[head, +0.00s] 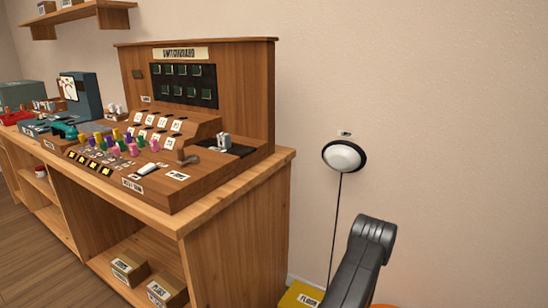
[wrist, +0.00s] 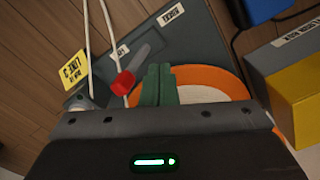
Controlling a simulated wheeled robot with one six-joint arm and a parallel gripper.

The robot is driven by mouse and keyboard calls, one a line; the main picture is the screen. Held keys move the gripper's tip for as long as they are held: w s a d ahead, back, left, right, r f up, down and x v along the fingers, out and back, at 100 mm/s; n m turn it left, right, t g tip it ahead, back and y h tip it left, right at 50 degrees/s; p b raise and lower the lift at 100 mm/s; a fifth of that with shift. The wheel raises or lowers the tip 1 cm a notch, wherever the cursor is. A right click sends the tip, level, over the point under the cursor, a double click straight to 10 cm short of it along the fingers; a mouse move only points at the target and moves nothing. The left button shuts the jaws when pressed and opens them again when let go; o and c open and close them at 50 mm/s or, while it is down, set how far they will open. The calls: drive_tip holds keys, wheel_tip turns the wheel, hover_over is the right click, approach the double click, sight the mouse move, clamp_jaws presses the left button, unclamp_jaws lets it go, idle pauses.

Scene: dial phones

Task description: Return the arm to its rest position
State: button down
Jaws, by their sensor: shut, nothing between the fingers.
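My gripper (wrist: 160,84) shows in the wrist view as two green fingers closed together, with nothing between them. It points down over the floor area. My dark arm shows at the lower right of the head view, in front of the wall and right of the desk. Its gripper end is not visible there.
A wooden desk (head: 228,192) with a switchboard (head: 198,110) stands left. A wall bell (head: 344,156) hangs right, above a yellow box (head: 298,296). The wrist view shows a red-tipped lever (wrist: 124,82), white cords and a yellow tag (wrist: 75,69) near the fingers.

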drive_tip(key=f+b, duration=0.1)
drive_tip(key=f, duration=0.1)
drive_tip(key=f+b, duration=0.1)
drive_tip(key=b, duration=0.1)
drive_tip(key=d+f+b, duration=0.1)
drive_tip(key=f, duration=0.1)
drive_tip(key=shift+s+f+b, duration=0.3)
drive_tip(key=shift+f, duration=0.05)
drive_tip(key=shift+w+a+r, duration=0.25)
drive_tip(key=shift+w+a, duration=0.1)
drive_tip(key=shift+a, duration=0.2)
